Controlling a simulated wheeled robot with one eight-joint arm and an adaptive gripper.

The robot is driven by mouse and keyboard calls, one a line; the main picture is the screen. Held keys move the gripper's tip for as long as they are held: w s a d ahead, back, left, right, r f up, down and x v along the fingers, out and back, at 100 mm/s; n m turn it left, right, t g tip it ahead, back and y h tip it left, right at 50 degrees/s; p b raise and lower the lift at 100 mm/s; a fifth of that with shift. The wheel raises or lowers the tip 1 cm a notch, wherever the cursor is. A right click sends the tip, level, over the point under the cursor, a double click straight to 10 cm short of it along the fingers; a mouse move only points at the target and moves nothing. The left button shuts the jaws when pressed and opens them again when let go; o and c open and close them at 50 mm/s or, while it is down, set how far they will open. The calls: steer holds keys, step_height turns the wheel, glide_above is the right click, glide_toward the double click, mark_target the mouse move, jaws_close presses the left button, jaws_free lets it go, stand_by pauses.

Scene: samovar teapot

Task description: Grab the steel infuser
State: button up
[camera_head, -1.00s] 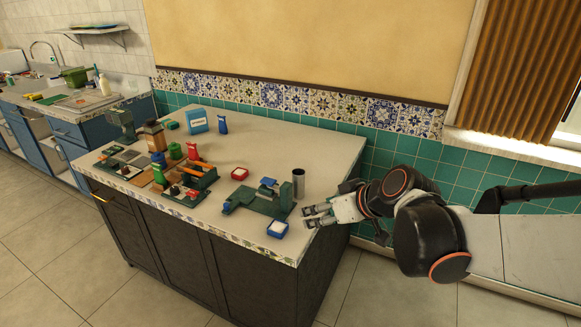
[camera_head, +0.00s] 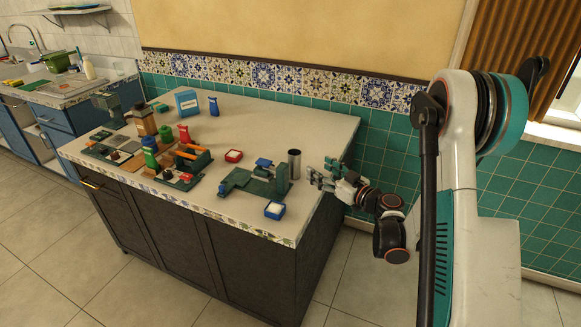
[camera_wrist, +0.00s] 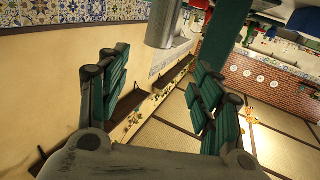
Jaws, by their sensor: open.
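The steel infuser (camera_head: 294,164) is a plain grey metal cylinder standing upright near the right end of the counter. My gripper (camera_head: 317,176) is open and empty just to the right of it, apart from it, near the counter's right edge. In the wrist view the infuser (camera_wrist: 162,24) shows at the top, cut off by the frame edge, ahead of the gap between the two green-padded fingers of my gripper (camera_wrist: 160,78). No finger touches it there.
A green tool (camera_head: 252,184) stands close left of the infuser. Several bottles and trays crowd the counter's left side. The back right counter top (camera_head: 315,125) is clear.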

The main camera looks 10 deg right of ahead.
mark_target(298, 157)
steer(key=x, duration=0.2)
steer(key=p+x, duration=0.1)
steer(key=x, duration=0.2)
steer(key=p+x, duration=0.1)
steer(key=x, duration=0.1)
steer(key=shift+w+d+f, duration=0.1)
steer(key=shift+w+f, duration=0.3)
steer(key=b+x, duration=0.1)
steer(key=x, duration=0.4)
steer(key=shift+b, duration=0.4)
steer(key=shift+w+a+r, duration=0.15)
steer(key=shift+w+a, duration=0.25)
steer(key=shift+w, duration=0.05)
steer(key=c, duration=1.3)
